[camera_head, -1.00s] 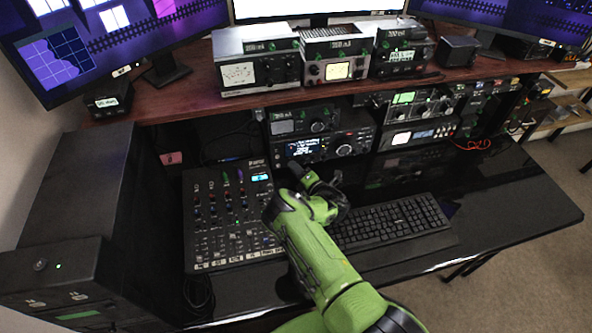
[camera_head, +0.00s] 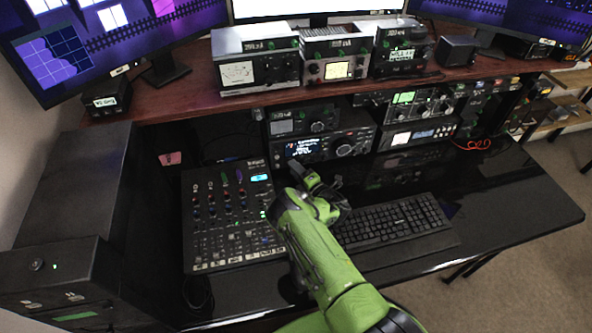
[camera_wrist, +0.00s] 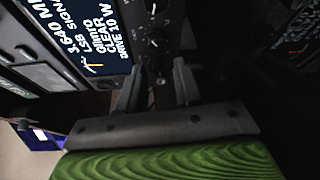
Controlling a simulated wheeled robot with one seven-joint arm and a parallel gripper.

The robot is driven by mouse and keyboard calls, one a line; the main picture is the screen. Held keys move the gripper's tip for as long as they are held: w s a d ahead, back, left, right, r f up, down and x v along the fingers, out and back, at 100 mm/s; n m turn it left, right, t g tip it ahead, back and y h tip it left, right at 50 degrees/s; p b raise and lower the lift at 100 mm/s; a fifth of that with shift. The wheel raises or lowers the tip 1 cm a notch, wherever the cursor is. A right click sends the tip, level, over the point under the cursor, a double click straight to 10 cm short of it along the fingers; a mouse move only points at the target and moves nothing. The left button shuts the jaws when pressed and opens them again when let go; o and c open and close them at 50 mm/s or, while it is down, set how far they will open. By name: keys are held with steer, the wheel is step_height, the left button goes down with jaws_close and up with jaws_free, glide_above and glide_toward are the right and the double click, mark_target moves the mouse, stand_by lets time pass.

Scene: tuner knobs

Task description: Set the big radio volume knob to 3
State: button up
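The big radio (camera_head: 325,143) is a black unit with a lit screen under the wooden shelf. Its large dial (camera_head: 344,150) shows right of the screen. In the wrist view its screen with white text (camera_wrist: 85,35) fills the upper left, turned sideways. Small black knobs (camera_wrist: 157,38) line the panel beside it. I cannot tell which knob is the volume knob, nor read its setting. My gripper (camera_head: 326,180) is in front of and below the radio. In the wrist view its two fingers (camera_wrist: 157,88) are apart with nothing between them, pointing toward the knob panel.
A mixer (camera_head: 232,220) lies left of my arm and a keyboard (camera_head: 392,222) lies right of it. A smaller radio (camera_head: 302,122) sits on top of the big one. More units (camera_head: 415,133) stand to the right. The shelf edge (camera_head: 180,112) overhangs them.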

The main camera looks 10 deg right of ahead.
steer(key=shift+o, duration=0.4)
steer(key=p+v, duration=0.1)
steer(key=v, duration=0.6)
steer(key=shift+s+d+r, duration=0.1)
steer(key=shift+s+d, duration=0.05)
steer(key=shift+s, duration=0.05)
